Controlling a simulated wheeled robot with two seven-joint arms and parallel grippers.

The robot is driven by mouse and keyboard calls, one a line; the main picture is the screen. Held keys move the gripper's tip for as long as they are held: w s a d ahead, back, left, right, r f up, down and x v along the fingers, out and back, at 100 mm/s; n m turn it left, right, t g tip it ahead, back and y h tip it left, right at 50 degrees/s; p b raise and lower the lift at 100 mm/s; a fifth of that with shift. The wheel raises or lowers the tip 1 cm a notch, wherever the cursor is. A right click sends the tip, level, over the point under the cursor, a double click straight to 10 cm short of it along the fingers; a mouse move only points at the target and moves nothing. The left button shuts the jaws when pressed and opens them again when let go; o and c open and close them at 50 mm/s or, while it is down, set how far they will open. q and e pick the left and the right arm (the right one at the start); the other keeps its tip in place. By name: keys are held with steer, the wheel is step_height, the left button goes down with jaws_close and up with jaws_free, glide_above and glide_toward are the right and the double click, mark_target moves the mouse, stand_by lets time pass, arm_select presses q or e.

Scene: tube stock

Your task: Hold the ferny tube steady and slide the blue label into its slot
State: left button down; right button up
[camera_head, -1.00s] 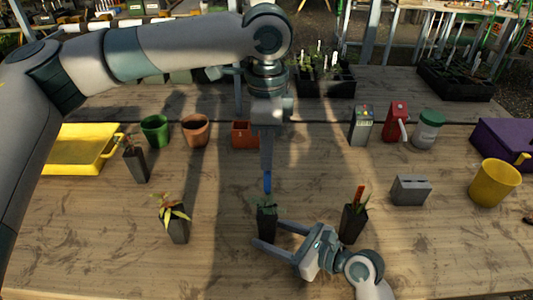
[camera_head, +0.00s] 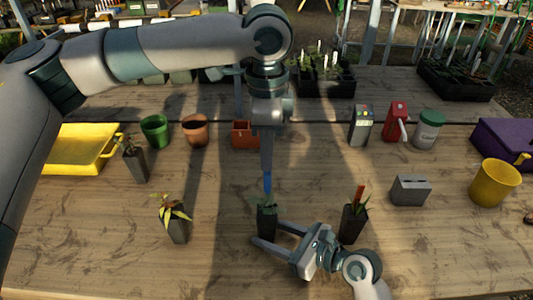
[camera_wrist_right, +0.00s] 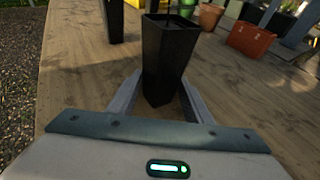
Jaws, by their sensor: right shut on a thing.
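The ferny tube (camera_head: 267,224) is a dark, square, tapered pot with a small green plant, upright on the table; it also shows in the right wrist view (camera_wrist_right: 167,55). My right gripper (camera_head: 265,231) is shut on it low down, one finger on each side. My left gripper (camera_head: 267,168) points straight down above the tube, shut on the blue label (camera_head: 267,184). The label is upright, its lower end at the foliage. The leaves hide the slot, so I cannot tell whether the label has entered it.
A tube with a red-brown label (camera_head: 353,222) stands close to the right of my right gripper. A yellow-leaved tube (camera_head: 178,229) stands to the left, another dark tube (camera_head: 138,165) farther back. A grey slotted block (camera_head: 410,190) and yellow pot (camera_head: 495,183) are at the right.

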mark_target(266, 187)
arm_select(q)
steer(key=shift+f, duration=0.2)
steer(key=shift+f, duration=0.25)
steer(key=shift+f, duration=1)
steer(key=shift+f, duration=0.5)
steer(key=shift+f, duration=2.5)
steer(key=shift+f, duration=0.2)
steer(key=c, duration=2.4)
jaws_free()
steer(key=shift+c, duration=0.2)
steer(key=o, duration=0.4)
steer(key=shift+o, duration=0.2)
